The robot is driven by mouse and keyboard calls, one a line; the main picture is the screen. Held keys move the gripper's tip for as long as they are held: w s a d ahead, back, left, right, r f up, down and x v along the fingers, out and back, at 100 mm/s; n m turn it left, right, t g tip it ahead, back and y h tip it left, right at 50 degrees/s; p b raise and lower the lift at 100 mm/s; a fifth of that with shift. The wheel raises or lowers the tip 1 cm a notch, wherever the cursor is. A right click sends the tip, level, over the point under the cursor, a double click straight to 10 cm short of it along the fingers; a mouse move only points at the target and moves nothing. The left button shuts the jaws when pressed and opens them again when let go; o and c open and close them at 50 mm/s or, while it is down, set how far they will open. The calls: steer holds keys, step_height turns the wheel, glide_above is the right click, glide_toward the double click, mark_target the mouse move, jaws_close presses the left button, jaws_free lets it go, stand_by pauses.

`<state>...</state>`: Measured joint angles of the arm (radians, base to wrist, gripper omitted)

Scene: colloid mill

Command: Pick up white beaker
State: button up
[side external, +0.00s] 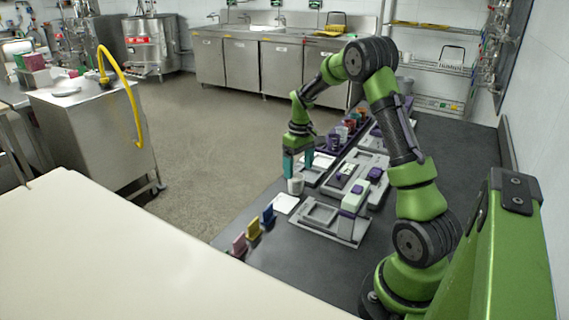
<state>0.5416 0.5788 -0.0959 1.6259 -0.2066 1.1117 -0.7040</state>
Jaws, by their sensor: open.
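A small white beaker (296,187) stands upright on the dark bench, behind a white square pad (285,204). My gripper (299,173) points down with its two teal fingers apart and nothing visibly held between them. The fingertips are just above and around the level of the beaker's rim in the picture; the left fingertip overlaps the rim from this angle. I cannot tell whether a finger touches the beaker.
Grey machines with purple parts (353,199) stand right of the beaker. A purple rack with cups (340,136) is behind. Blue, yellow and pink blocks (253,228) line the bench's front-left edge. A cream surface (110,255) fills the foreground.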

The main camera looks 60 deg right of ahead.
mark_target(297, 177)
steer(key=f, duration=0.4)
steer(key=shift+w+a+f, duration=0.1)
steer(key=shift+a+f, duration=0.1)
steer(key=shift+c, duration=0.5)
steer(key=c, duration=0.9)
